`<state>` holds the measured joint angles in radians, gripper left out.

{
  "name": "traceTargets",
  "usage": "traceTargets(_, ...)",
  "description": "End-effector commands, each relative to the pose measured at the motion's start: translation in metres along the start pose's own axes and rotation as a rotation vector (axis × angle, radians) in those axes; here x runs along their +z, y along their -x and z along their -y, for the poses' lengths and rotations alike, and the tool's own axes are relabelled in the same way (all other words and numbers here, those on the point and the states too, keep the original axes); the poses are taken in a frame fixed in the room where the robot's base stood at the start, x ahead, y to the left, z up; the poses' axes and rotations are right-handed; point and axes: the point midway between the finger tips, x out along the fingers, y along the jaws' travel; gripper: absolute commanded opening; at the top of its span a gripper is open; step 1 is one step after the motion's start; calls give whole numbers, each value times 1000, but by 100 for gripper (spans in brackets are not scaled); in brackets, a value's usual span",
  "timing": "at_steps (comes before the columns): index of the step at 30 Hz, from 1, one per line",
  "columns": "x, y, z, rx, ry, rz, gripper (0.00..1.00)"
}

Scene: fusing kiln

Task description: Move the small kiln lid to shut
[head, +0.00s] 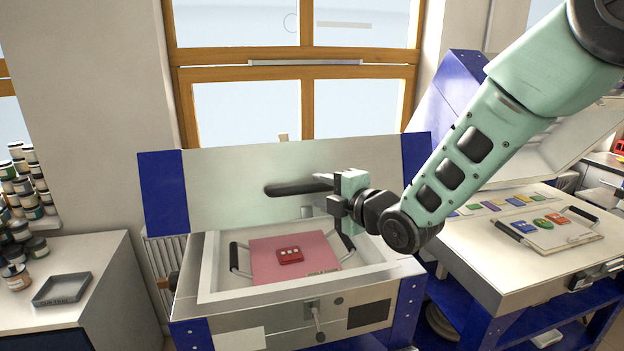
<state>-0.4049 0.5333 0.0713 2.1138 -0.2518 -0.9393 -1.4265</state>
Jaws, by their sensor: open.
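The small kiln (215,312) stands in the middle, its pale lid (225,165) raised and leaning back, with blue ends. A dark bar handle (292,188) sticks out from the lid's front face. My gripper (334,194) is open at the right end of this handle, in front of the lid. I cannot tell whether the handle lies between the fingers or whether they touch it. My gripper and forearm hide the lid's right part.
A second kiln with its lid up stands at right, bearing a white board (560,236) with coloured pieces. On the left, a counter (92,268) holds a grey tray (62,289) and several jars (18,235). A window wall is close behind.

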Motion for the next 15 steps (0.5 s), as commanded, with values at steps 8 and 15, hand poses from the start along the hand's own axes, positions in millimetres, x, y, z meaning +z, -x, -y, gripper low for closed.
traceTargets(8,-1,-34,-1,-1,-2,-1,41)
traceTargets(15,-1,-41,0,0,-1,0,41)
